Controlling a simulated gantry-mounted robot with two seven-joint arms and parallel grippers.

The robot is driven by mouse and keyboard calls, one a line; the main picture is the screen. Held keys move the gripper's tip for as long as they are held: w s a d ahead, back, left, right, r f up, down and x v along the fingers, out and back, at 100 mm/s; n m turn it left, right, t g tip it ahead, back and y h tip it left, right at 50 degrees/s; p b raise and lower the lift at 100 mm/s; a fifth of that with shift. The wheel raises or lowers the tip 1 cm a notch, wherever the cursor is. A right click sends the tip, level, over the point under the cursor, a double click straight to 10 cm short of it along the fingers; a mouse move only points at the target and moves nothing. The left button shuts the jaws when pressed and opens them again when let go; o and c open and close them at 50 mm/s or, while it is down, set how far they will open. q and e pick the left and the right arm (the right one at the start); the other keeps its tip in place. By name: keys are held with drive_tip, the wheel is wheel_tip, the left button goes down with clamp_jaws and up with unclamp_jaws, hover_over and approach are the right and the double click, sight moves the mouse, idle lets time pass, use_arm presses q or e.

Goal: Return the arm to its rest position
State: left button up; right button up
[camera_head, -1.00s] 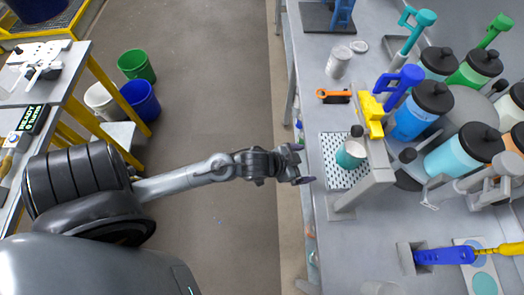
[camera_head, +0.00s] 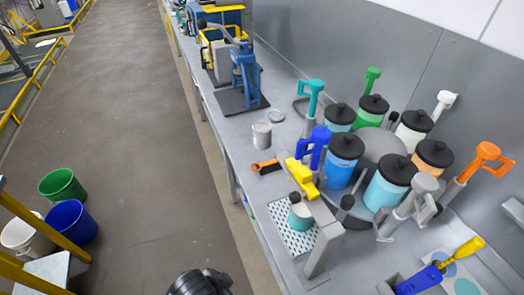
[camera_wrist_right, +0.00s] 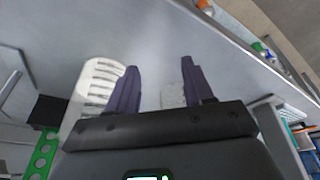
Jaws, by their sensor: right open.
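My right gripper (camera_wrist_right: 160,78) shows in the right wrist view with its two purple fingers apart. It is open, with nothing visibly held between them. It hangs over a grey surface (camera_wrist_right: 150,30); a white slotted piece (camera_wrist_right: 98,82) and a small pale patch (camera_wrist_right: 172,95) lie beyond or beneath the fingers. In the head view a dark arm joint of mine (camera_head: 200,284) shows at the bottom edge. No gripper is in the head view, and my left gripper is out of sight.
In the head view, the grey bench (camera_head: 225,125) carries a ring of lidded drums (camera_head: 345,160), a drip tray (camera_head: 285,232) with a small teal-banded jar (camera_head: 301,215), and a blue press (camera_head: 246,80). Green (camera_head: 63,187) and blue (camera_head: 73,222) buckets stand left. The aisle floor (camera_head: 135,130) is clear.

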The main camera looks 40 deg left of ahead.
wheel_tip(320, 180, up, 23)
drive_tip(key=p, duration=2.2)
drive_tip(key=shift+p, duration=0.3)
drive_tip(key=shift+r, duration=0.1)
